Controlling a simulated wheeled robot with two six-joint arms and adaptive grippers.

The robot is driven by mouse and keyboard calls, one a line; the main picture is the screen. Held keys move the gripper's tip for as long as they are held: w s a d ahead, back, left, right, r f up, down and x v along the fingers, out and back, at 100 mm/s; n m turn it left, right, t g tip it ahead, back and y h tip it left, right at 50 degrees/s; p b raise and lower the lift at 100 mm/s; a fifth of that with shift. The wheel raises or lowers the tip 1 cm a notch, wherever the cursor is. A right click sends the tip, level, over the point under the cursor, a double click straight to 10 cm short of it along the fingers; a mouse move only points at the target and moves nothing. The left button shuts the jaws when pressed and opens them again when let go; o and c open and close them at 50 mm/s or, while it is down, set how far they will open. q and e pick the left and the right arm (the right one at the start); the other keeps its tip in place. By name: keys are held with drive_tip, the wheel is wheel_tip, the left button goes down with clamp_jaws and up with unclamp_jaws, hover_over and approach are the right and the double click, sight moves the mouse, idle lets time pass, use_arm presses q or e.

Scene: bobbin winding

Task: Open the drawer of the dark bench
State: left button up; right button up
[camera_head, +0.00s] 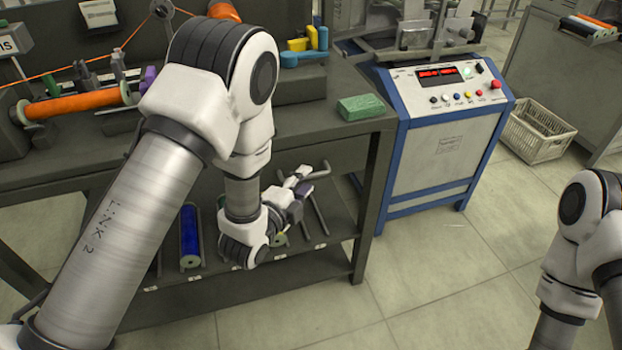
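The dark bench (340,137) fills the left and middle of the head view, with a top and a low shelf. My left arm crosses in front of it and hides much of its front, so I cannot make out the drawer or its handle. My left gripper (309,181) is below the bench top's front edge, above the low shelf near the bench's right leg. It is small and partly hidden by its wrist, so its opening and any contact are unclear. My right arm shows at the right edge, but its gripper is out of view.
A green block (361,107) lies on the bench top's right corner. An orange roll (75,105) lies at left. A blue spool (190,236) sits on the low shelf. A blue-framed control cabinet (445,150) stands right of the bench, with clear floor in front.

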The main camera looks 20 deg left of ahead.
sight(309, 176)
use_arm(q)
drive_tip(key=shift+x, duration=1.5)
clamp_jaws()
use_arm(e)
drive_tip(key=shift+f, duration=0.15)
use_arm(q)
drive_tip(key=shift+f, duration=0.1)
use_arm(e)
drive_tip(key=shift+s, duration=0.15)
